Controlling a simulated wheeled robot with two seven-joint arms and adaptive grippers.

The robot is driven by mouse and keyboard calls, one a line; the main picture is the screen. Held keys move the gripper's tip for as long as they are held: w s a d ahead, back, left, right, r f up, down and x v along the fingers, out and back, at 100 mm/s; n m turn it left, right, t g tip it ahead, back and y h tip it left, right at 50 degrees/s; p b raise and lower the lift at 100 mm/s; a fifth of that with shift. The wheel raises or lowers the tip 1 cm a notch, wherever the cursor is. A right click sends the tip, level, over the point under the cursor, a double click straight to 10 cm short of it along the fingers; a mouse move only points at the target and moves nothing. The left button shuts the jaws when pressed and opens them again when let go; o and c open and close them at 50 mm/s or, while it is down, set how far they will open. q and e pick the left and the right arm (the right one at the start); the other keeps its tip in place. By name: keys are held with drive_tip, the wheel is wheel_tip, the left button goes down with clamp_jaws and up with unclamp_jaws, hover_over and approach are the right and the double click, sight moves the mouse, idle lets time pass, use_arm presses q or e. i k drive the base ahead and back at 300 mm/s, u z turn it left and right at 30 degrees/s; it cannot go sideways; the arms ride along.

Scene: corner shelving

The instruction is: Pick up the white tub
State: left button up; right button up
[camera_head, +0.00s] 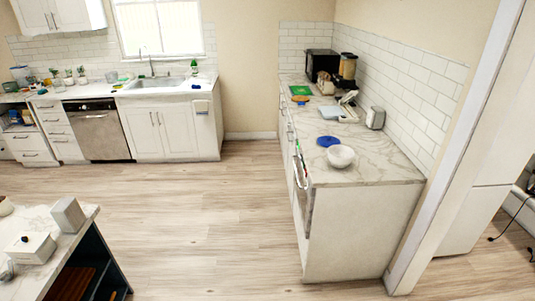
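A round white bowl-like tub (340,156) stands near the front end of the right-hand marble counter (375,172). A flat blue disc (328,141), perhaps a lid, lies just behind it and slightly left. The tub looks upright, and nothing covers it. It is far from my viewpoint, across open floor. Neither of my grippers is in view.
An island (84,215) with white boxes is at lower left. The wooden floor (205,215) between is clear. A wall edge (445,160) stands right of the counter.

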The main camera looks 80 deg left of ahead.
sight(339, 156)
drive_tip(key=u, duration=1.9)
